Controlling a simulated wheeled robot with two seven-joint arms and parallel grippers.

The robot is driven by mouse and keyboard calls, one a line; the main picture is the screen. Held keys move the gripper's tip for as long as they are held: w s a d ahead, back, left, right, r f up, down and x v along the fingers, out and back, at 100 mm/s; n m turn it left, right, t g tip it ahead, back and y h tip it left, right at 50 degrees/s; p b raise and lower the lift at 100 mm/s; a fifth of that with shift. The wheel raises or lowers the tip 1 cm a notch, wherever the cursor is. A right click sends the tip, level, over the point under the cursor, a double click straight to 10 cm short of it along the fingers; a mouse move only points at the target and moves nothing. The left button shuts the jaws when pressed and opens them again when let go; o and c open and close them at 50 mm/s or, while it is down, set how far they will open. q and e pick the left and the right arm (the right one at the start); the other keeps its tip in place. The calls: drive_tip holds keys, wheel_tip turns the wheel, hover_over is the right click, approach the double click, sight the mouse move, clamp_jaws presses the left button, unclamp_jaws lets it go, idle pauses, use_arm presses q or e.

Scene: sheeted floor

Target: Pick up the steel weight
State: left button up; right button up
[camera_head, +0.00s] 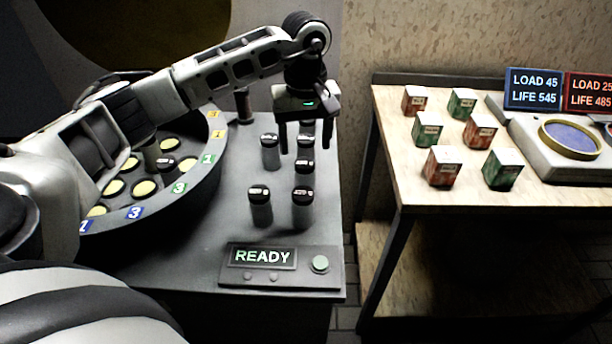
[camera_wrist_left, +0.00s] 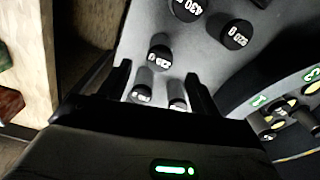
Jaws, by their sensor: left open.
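Several grey cylindrical weights with black labelled caps stand upright on the grey bench, among them a front-left one (camera_head: 260,210), a front-right one (camera_head: 302,214) and a back-left one (camera_head: 270,156). I cannot tell which one the task means by the steel weight. My left gripper (camera_head: 305,148) is open and points down over the back-right weights, partly hiding them. In the left wrist view, its fingers (camera_wrist_left: 160,82) stand apart with two caps (camera_wrist_left: 141,94) low between them. My right gripper is not in view.
A round dial tray (camera_head: 205,180) with yellow wells and numbered tags is at left, under my left arm. A READY panel (camera_head: 262,257) with a button is at the bench front. The right table (camera_head: 400,130) holds small red and green boxes, a scale (camera_head: 560,165) and load signs.

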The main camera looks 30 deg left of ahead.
sight(306, 164)
use_arm(q)
wheel_tip(306, 164, down, 6)
drive_tip(key=shift+f, duration=0.25)
drive_tip(key=shift+a+f+p, duration=0.1)
drive_tip(key=shift+f+p, duration=0.4)
drive_tip(key=shift+f, duration=2.15)
drive_tip(key=c, duration=1.2)
